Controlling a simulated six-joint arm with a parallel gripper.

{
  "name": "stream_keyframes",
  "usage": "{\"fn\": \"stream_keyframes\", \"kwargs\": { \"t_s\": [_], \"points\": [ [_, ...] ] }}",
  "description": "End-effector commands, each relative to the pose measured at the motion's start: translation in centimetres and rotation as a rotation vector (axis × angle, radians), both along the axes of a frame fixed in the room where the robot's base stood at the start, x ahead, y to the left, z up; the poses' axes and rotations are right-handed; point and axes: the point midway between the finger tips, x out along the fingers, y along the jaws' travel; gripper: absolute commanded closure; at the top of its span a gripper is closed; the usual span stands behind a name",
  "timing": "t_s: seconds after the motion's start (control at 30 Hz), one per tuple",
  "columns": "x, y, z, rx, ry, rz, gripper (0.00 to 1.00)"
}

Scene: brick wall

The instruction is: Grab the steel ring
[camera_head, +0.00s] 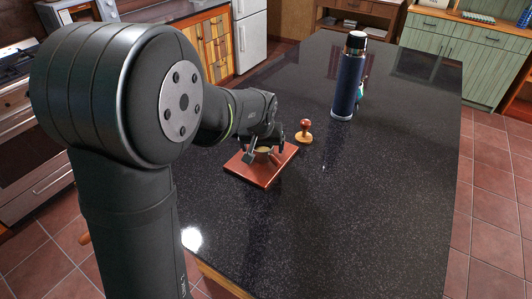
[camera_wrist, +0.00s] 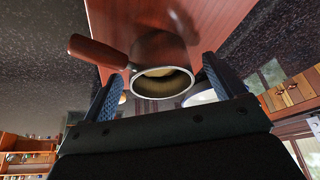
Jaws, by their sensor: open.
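In the wrist view, a round hollow dark vessel (camera_wrist: 160,50) with a bright steel rim and a brown handle (camera_wrist: 98,52) sticking out to the left is between my fingers. A pale silvery curved thing (camera_wrist: 201,97) shows beside it, partly hidden by my right finger. I cannot tell for sure whether the steel ring is the rim or this silvery thing. My gripper (camera_wrist: 163,68) is open, one blue pad on each side of the vessel, with no clear contact. In the head view, my gripper (camera_head: 263,153) is low over a reddish-brown board (camera_head: 258,176) and hides most of what is there.
A wooden-handled stamp-like tool (camera_head: 304,131) stands just right of the board. A tall dark blue bottle (camera_head: 348,80) stands farther back, with a small thing partly hidden behind it. The black speckled counter (camera_head: 340,210) is clear in front and to the right.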

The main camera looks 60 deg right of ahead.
Motion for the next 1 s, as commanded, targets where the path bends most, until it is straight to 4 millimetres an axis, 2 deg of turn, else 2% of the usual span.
{"fn": "stream_keyframes", "kwargs": {
  "t_s": [0.27, 0.53, 0.83, 1.0],
  "points": [
    [0.1, -0.2, -0.3, -0.001, 0.0, 0.0, 0.12],
    [0.1, -0.1, -0.3, -0.001, -0.001, -0.001, 0.63],
    [0.1, -0.2, -0.1, -0.002, -0.001, -0.001, 0.63],
    [0.1, -0.2, 1.1, -0.003, -0.002, -0.001, 0.63]
  ]
}}
